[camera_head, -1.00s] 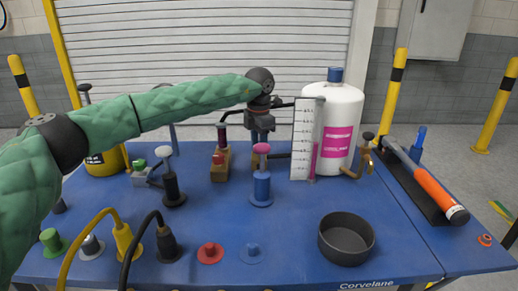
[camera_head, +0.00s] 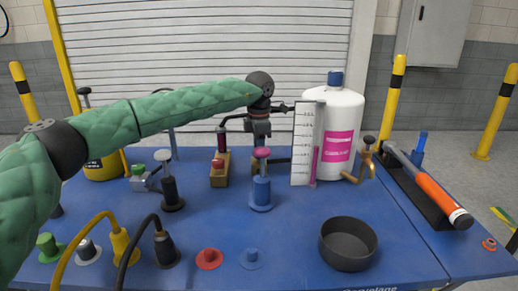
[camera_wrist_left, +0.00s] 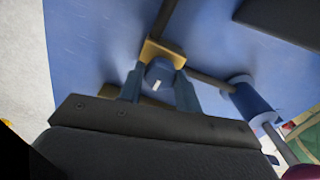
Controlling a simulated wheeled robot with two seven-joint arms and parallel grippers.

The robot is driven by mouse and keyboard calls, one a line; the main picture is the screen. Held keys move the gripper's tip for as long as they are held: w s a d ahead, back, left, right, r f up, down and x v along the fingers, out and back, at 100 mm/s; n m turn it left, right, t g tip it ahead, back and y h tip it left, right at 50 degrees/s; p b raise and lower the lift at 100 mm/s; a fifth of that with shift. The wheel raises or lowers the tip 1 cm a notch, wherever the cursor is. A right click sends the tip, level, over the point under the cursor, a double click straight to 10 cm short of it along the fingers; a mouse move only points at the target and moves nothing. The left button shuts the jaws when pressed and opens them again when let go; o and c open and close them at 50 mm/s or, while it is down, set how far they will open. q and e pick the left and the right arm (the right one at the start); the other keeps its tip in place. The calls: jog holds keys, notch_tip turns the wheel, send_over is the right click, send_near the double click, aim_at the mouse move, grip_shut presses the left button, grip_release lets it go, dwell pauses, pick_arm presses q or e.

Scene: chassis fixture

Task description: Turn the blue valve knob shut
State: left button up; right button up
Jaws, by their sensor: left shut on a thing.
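The blue valve knob (camera_wrist_left: 159,72) sits on a brass valve body (camera_wrist_left: 150,48) in the left wrist view and carries a short white mark. My left gripper (camera_wrist_left: 160,92) has a finger on each side of the knob and is shut on it. In the head view my left gripper (camera_head: 261,134) points down behind the pink-topped blue cylinder and hides the knob. The valve body shows only partly there. My right gripper is in neither view.
A pink-topped blue cylinder (camera_head: 262,190) stands close in front of the valve. A gauge board (camera_head: 304,145) and white tank (camera_head: 344,125) stand to the right. A black bowl (camera_head: 347,245) and an orange-handled hammer (camera_head: 436,192) are farther off.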

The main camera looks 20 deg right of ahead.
pick_arm(q)
jog(key=shift+r, duration=0.1)
jog(key=o, duration=1)
jog(key=shift+c, duration=0.2)
jog(key=shift+r, duration=3.85)
